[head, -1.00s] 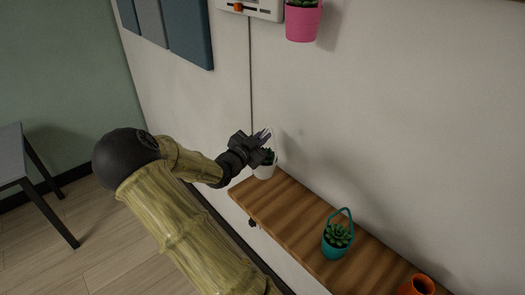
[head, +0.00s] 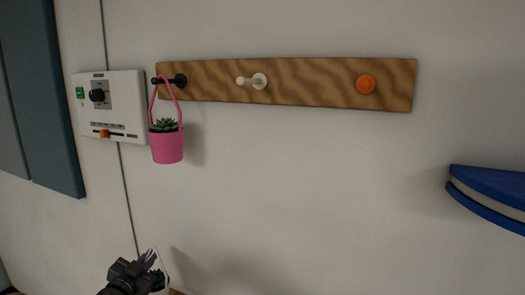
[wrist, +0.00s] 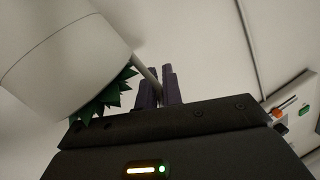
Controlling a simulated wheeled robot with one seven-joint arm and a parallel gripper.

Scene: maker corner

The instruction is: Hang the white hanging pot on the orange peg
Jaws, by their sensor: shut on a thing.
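The white hanging pot (wrist: 62,62) with a green plant fills the upper left of the wrist view. Its thin handle runs to my gripper (wrist: 160,88), whose purple fingers are shut on it. In the head view my gripper (head: 149,260) is at the bottom left, with part of the white pot (head: 160,289) and its handle beside it; the pot's lower part is cut off. The orange peg (head: 366,84) is at the right end of a wooden rail (head: 310,84) on the wall, far up and right of my gripper. The peg is bare.
A pink pot (head: 167,147) hangs on the black peg (head: 179,81) at the left. The cream peg (head: 259,81) in the middle is bare. A white control panel (head: 124,118) is left of the rail. A blue shelf (head: 492,190) juts out at the right.

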